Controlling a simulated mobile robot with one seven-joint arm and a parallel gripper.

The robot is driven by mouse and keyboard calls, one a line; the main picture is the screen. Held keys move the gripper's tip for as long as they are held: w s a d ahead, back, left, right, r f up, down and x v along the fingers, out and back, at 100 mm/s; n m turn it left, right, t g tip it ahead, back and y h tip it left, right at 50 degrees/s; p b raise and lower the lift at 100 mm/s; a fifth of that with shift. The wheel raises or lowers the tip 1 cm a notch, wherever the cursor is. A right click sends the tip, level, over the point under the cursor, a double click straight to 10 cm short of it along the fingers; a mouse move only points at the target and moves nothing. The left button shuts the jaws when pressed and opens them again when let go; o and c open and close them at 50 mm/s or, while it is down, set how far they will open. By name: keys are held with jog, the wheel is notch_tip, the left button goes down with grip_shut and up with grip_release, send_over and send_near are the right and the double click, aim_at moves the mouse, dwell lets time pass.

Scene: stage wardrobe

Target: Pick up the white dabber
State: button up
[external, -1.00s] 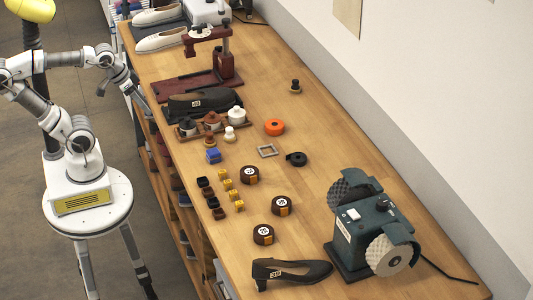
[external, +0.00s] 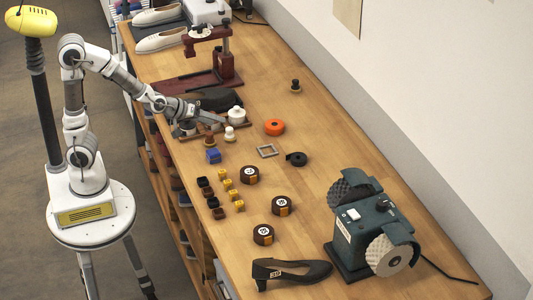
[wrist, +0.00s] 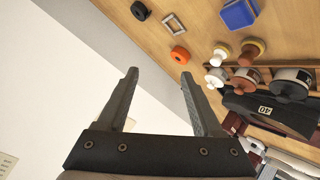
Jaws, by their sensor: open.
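The white dabber (external: 229,133) stands upright on the bench, just in front of the jar rack. It has a white top and a tan lower part. It also shows in the wrist view (wrist: 218,55), right of my fingers. My gripper (external: 220,117) is open, with nothing between its fingers (wrist: 160,74). It is over the jar rack, close to the white dabber but apart from it. A brown dabber (external: 209,142) stands to the left of the white one.
A white-lidded jar (external: 236,114) stands in the rack behind the white dabber. A black shoe (external: 222,98) lies behind the rack. A blue block (external: 213,156), an orange roll (external: 274,127) and a metal frame (external: 266,151) lie nearby.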

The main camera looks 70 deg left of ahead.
aim_at(227, 130)
jog(key=w+a+f+m+y+b, duration=0.1)
jog(key=a+f+b, duration=0.2)
jog(key=f, duration=0.1)
jog(key=w+a+f+m+y+b, duration=0.1)
jog(key=a+f+b, duration=0.2)
jog(key=f, duration=0.1)
jog(key=w+a+f+m+t+y+b, duration=0.1)
jog(key=a+f+y+b, duration=0.1)
jog(key=a+f+b, duration=0.1)
jog(key=shift+w+a+f+m, duration=0.2)
jog(key=shift+a+f, duration=0.1)
jog(key=shift+f, duration=0.2)
jog(key=shift+w+a+f+m, duration=0.1)
jog(key=shift+a+f+m, duration=0.15)
jog(key=shift+f, duration=0.2)
jog(key=shift+w+a+f, duration=0.15)
jog(key=shift+a, duration=0.25)
jog(key=shift+b+x, duration=1.25)
jog(key=shift+x, duration=2.35)
grip_shut()
